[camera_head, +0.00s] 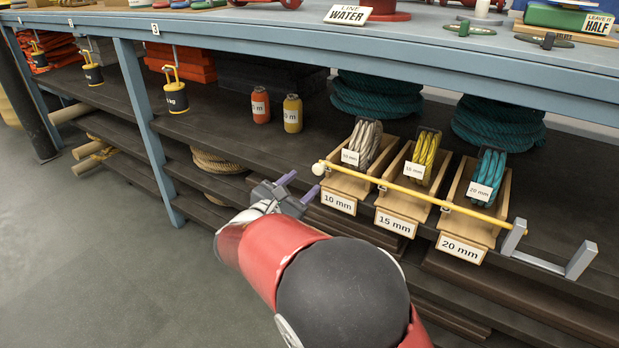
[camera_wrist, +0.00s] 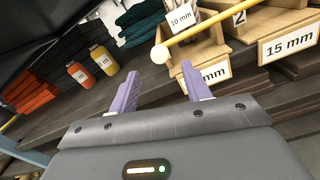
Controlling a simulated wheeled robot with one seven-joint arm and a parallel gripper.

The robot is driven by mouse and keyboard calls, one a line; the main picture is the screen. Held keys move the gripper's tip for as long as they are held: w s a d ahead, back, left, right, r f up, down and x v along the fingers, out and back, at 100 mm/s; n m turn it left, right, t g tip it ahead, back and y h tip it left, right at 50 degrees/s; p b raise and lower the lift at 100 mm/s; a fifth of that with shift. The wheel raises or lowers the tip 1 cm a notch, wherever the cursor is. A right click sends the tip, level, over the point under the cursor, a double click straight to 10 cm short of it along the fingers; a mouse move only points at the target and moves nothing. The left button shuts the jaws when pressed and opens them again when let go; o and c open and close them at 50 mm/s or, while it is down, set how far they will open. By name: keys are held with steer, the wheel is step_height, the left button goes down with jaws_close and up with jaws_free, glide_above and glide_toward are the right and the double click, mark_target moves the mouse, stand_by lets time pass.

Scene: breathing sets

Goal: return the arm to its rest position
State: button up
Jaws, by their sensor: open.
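My gripper (camera_head: 298,187) is open, with nothing between its two purple fingers. In the head view it is in front of the shelf, just left of the wooden rope boxes. It also shows in the wrist view (camera_wrist: 158,85), with its fingers apart and pointing toward the shelf. My red and black arm reaches up to it from the bottom of the head view. The white ball end of a yellow rod (camera_head: 413,192) is close to the right of the gripper and looks apart from it. The ball end (camera_wrist: 160,54) shows beyond the fingers in the wrist view.
Wooden boxes labelled 10 mm (camera_head: 338,202), 15 mm (camera_head: 396,222) and 20 mm (camera_head: 461,247) hold rope behind the rod. A grey bracket (camera_head: 541,264) is at the rod's right end. Orange (camera_head: 260,105) and yellow (camera_head: 292,113) bottles stand further back. The floor (camera_head: 110,250) at left is clear.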

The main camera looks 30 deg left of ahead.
steer(key=shift+s, duration=0.85)
steer(key=w+d+r+m+g+h+p, duration=0.1)
steer(key=d+r+m+g+h, duration=0.3)
steer(key=d, duration=0.7)
steer(key=w+d+f+m+g, duration=0.15)
steer(key=d+m, duration=0.35)
steer(key=d, duration=0.5)
steer(key=d+r+m+g+h+p, duration=0.1)
steer(key=d+r+m+g+h, duration=0.25)
steer(key=d, duration=0.75)
steer(key=s+d+m+g+y, duration=0.4)
steer(key=s+d+m, duration=0.6)
steer(key=d, duration=0.2)
steer(key=s+d+m+y+p, duration=0.1)
steer(key=s+m+y, duration=0.1)
steer(key=s+m, duration=0.3)
steer(key=s+d+f+m+y+p, duration=0.1)
steer(key=s+d+m+y, duration=0.1)
steer(key=s+m, duration=0.2)
steer(key=s, duration=0.3)
steer(key=shift+m+t+y, duration=0.3)
steer(key=shift+m+y, duration=0.05)
